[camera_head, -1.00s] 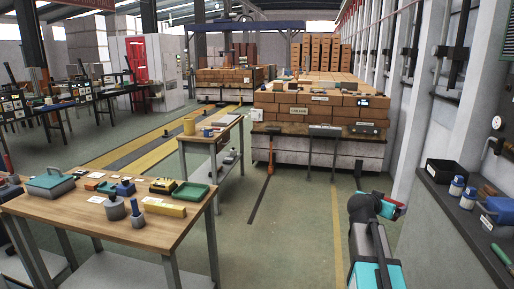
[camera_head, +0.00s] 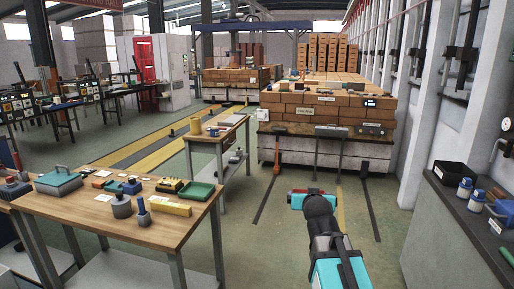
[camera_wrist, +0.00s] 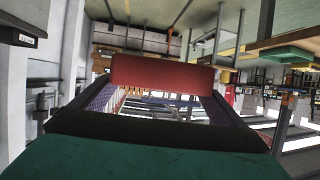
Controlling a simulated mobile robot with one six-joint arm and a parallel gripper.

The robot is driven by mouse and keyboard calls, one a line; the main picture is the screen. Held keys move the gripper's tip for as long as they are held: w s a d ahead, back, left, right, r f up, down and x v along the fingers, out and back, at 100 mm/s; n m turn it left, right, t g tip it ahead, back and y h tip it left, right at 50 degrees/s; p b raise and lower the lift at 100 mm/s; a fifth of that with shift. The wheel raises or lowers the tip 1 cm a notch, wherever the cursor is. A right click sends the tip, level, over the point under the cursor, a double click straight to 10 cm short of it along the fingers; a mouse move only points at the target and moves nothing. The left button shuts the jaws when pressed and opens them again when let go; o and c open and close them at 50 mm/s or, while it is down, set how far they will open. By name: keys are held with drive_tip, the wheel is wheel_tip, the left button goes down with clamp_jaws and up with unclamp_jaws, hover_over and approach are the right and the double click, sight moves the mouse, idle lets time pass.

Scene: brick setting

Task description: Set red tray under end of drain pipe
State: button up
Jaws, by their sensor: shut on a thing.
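My gripper (camera_head: 303,202) is out in front of me over the open floor, left of the dark counter. It is shut on the red tray (camera_head: 297,191), of which a thin red edge shows beyond the teal gripper. In the wrist view the red tray (camera_wrist: 162,73) shows as a flat red band across the fingers. Most of its shape is hidden. A grey pipe with a round fitting (camera_head: 507,124) is at the right wall above the counter. I cannot tell for sure whether it is the drain pipe.
A dark counter (camera_head: 455,215) with a black box (camera_head: 452,174) and blue-and-white bottles (camera_head: 464,190) runs along the right. A wooden workbench (camera_head: 150,225) with tools and a green tray (camera_head: 194,192) stands left. A brick stack (camera_head: 317,98) is ahead. The middle floor is clear.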

drive_tip(key=shift+a+r+n+y, duration=0.3)
drive_tip(key=shift+a+n+y, duration=0.1)
drive_tip(key=shift+a, duration=0.1)
drive_tip(key=shift+a+r+n+y, duration=0.1)
drive_tip(key=shift+n+y, duration=0.2)
drive_tip(key=shift+y, duration=0.1)
idle(0.7)
